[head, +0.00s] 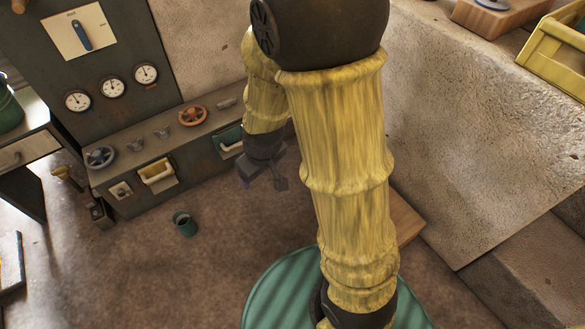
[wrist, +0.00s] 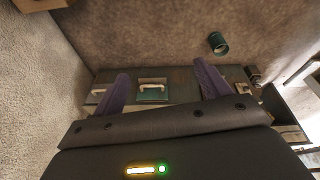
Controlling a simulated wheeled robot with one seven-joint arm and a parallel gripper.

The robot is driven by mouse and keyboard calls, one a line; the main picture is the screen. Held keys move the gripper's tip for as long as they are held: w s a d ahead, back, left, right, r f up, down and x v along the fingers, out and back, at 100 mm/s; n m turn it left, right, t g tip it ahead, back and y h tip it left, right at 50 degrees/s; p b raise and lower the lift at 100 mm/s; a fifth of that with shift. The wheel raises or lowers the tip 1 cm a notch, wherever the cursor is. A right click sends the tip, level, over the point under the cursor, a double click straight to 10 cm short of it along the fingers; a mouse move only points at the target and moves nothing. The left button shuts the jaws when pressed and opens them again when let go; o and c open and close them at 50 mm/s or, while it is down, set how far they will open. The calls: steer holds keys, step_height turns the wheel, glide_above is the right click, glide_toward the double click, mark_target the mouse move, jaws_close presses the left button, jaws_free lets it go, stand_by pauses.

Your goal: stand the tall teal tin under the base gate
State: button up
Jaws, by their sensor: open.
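The teal tin (head: 184,223) is on the floor in front of the grey console, and seems to stand upright with its dark opening up. It also shows in the wrist view (wrist: 218,43), beyond the right finger. My gripper (head: 265,181) is open and empty, to the right of the tin and clearly apart from it. In the wrist view its two purple-grey fingers (wrist: 162,80) are spread. The console base has a cream-handled panel (head: 157,174) and a teal panel (head: 230,141), partly hidden by my arm. I cannot tell which is the base gate.
The console ledge bears a blue wheel (head: 100,157) and an orange wheel (head: 193,115). A yellow-handled thing (head: 69,178) stands at the console's left end. A round teal striped surface (head: 275,292) is at the bottom. The floor around the tin is clear.

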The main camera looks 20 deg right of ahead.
steer(key=s+d+r+m, duration=0.4)
steer(key=s+d+r, duration=0.1)
steer(key=s+d, duration=0.1)
steer(key=shift+s+r+m, duration=0.25)
steer(key=shift+r+m, duration=0.05)
step_height(320, 180, up, 56)
steer(key=p, duration=5.6)
steer(key=shift+r, duration=0.25)
steer(key=shift+a, duration=0.1)
steer(key=shift+c, duration=0.5)
